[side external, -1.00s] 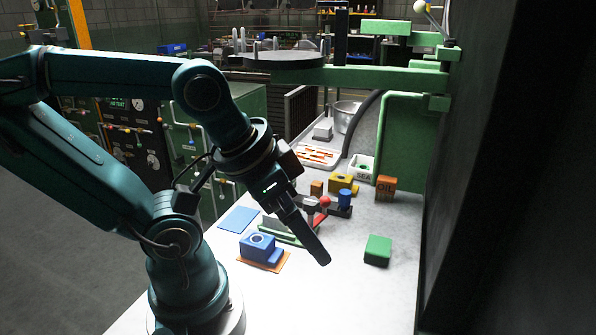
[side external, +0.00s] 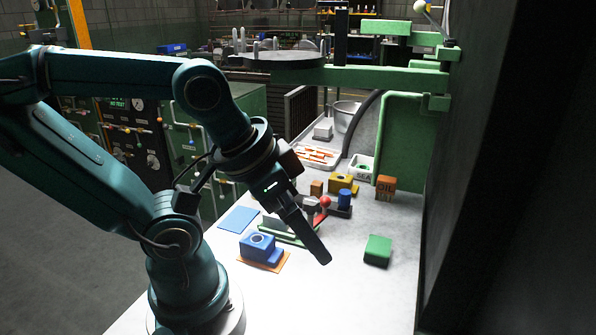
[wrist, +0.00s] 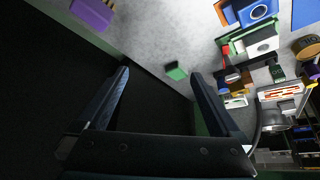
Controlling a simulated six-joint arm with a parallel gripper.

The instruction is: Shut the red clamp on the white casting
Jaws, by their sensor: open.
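The red clamp (side external: 325,201) shows as a red knob just behind my gripper in the side view. In the wrist view the red clamp (wrist: 227,54) is a red handle at the upper right, beside the casting. Whether it is raised or shut is unclear. The white casting (wrist: 262,46) sits in a green fixture (wrist: 245,36); in the side view the casting (side external: 274,222) is partly hidden behind my gripper. My gripper (side external: 325,258) is tilted downward above the bench.
A blue block (side external: 257,247) on an orange mat stands in front of the fixture. A green block (side external: 378,250) lies to the right. An orange box (side external: 386,187), a yellow block (side external: 341,183) and a white tray (side external: 318,157) are farther back.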

